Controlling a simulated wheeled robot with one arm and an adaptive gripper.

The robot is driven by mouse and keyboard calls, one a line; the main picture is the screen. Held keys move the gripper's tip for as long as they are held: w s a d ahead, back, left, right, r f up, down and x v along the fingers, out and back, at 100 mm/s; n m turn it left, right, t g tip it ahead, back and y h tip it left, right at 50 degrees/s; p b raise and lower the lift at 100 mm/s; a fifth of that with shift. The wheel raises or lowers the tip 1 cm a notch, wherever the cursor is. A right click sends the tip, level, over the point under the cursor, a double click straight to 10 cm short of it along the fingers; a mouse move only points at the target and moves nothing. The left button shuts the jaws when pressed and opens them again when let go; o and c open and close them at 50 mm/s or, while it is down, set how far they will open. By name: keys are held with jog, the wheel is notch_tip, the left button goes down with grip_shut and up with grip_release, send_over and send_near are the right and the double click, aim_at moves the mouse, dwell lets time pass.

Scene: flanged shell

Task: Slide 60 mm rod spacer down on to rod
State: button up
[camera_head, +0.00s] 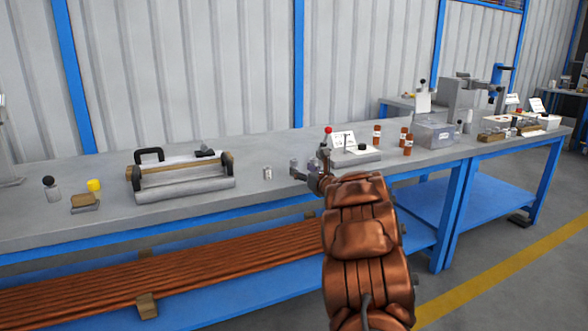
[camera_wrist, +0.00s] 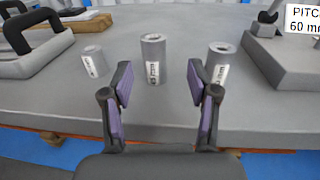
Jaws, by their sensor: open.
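Three grey hollow cylinders with white labels stand upright on the bench in the wrist view: a short one (camera_wrist: 93,60) at left, a taller one (camera_wrist: 153,55) in the middle and another (camera_wrist: 219,60) at right. The label print is too small to tell which is the 60 mm rod spacer. My gripper (camera_wrist: 160,82) is open and empty, its purple-padded fingers spread to either side of the middle cylinder, which stands beyond them. In the head view my gripper (camera_head: 316,181) is partly hidden by my arm. I cannot make out the rod clearly.
A grey block (camera_wrist: 276,48) stands at the right of the wrist view, by a sign (camera_wrist: 303,18) reading "PITCH" and "60 mm", cut off. A black-handled fixture (camera_head: 180,180) stands left on the bench. Bottles (camera_head: 405,138) and a clear bin (camera_head: 434,134) stand right.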

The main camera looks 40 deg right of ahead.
aim_at(296, 166)
jog(key=shift+w, duration=0.65)
jog(key=shift+r+x, duration=0.1)
jog(key=shift+x, duration=0.85)
jog(key=shift+r+x, duration=0.15)
jog(key=shift+x, duration=0.8)
jog(key=shift+a, duration=0.15)
jog(key=shift+c, duration=0.3)
grip_shut()
